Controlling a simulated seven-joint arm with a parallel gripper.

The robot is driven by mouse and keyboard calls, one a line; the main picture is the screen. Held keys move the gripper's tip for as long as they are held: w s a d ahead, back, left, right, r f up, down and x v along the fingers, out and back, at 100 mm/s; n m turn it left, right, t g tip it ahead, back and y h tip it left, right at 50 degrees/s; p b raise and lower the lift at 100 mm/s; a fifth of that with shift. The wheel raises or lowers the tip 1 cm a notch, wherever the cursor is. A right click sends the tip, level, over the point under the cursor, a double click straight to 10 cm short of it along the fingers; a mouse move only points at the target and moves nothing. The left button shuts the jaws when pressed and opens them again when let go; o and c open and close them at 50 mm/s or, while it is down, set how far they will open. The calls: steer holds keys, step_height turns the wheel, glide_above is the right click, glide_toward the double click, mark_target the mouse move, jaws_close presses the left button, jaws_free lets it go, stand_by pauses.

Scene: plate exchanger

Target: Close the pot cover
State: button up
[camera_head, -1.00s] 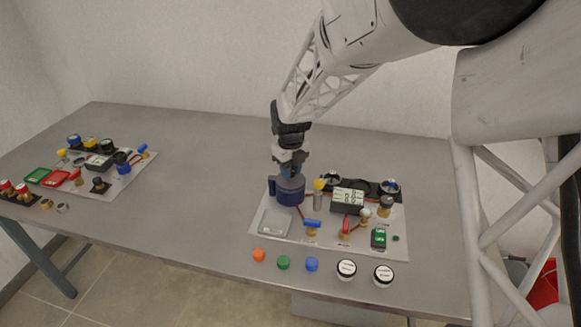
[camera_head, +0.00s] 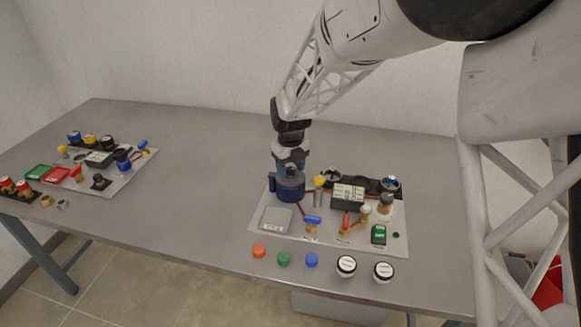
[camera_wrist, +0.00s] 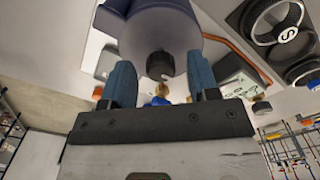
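My gripper (camera_head: 290,163) is just above the knob. In the wrist view its two blue fingers stand apart on either side of the knob, with gaps, holding nothing.
The white panel (camera_head: 262,228) also carries a grey square tray (camera_head: 276,219), valves with blue (camera_head: 313,220) and red handles, a yellow knob, and a display box (camera_head: 348,196). Several coloured caps line the front edge. A second, similar panel (camera_head: 123,180) lies far left. The table between is clear.

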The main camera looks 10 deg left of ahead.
mark_target(292, 169)
steer(key=shift+r, duration=0.1)
steer(key=shift+r, duration=3.8)
steer(key=shift+d, duration=0.1)
steer(key=shift+s+d+r, duration=0.1)
steer(key=shift+d+r, duration=0.05)
steer(key=s+d+r+n, duration=0.3)
steer(key=s+d+n, duration=0.15)
steer(key=d, duration=0.25)
steer(key=s+d+r+n+t, duration=0.1)
steer(key=s+d+r+n, duration=0.3)
steer(key=d, duration=0.3)
steer(key=s+d+r+n, duration=0.3)
steer(key=s+d+n, duration=0.15)
steer(key=d, duration=0.25)
steer(key=s+d+f+n, duration=0.1)
steer(key=s+d+n, duration=0.6)
steer(key=s, duration=0.4)
steer(key=s+d+n+t, duration=0.1)
steer(key=s+d+n, duration=0.6)
steer(key=s, duration=0.4)
steer(key=shift+f+t, duration=0.3)
steer(key=shift+f, duration=0.1)
